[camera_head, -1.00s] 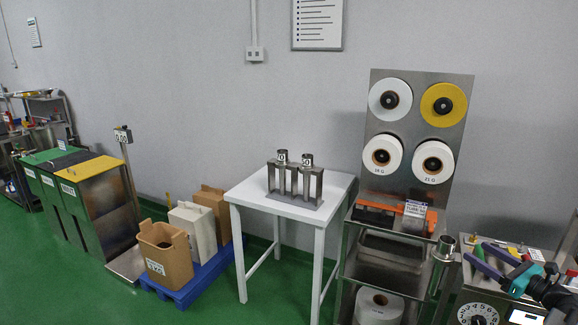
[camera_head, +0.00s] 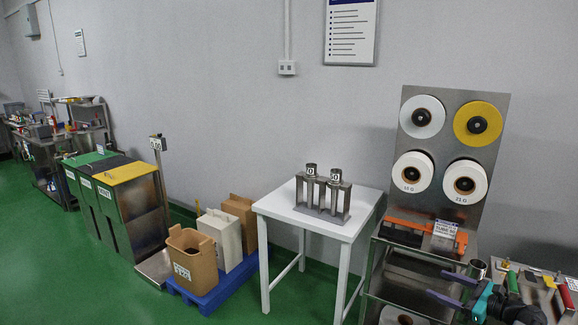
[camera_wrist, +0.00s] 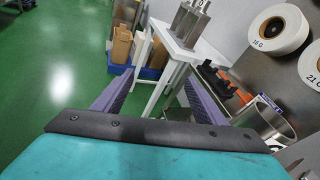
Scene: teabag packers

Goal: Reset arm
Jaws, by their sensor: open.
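My gripper (camera_head: 457,290) is at the bottom right of the head view, in front of the roll stand and its lower shelf. Its two purple fingers are apart with nothing between them. In the wrist view my gripper (camera_wrist: 155,95) is also open and empty, its fingers pointing toward the white table (camera_wrist: 160,45) and the floor beyond. A metal cup (camera_wrist: 265,118) stands close to the right finger in the wrist view. It also shows in the head view as a metal cup (camera_head: 478,268) just above my arm.
The roll stand (camera_head: 488,205) holds white and yellow rolls. The white table (camera_head: 275,207) bears a metal rack (camera_head: 322,195). A blue pallet (camera_head: 210,298) with boxes, bins (camera_head: 125,205) and a scale (camera_head: 155,265) stand left. Green floor (camera_head: 70,275) is clear at front left.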

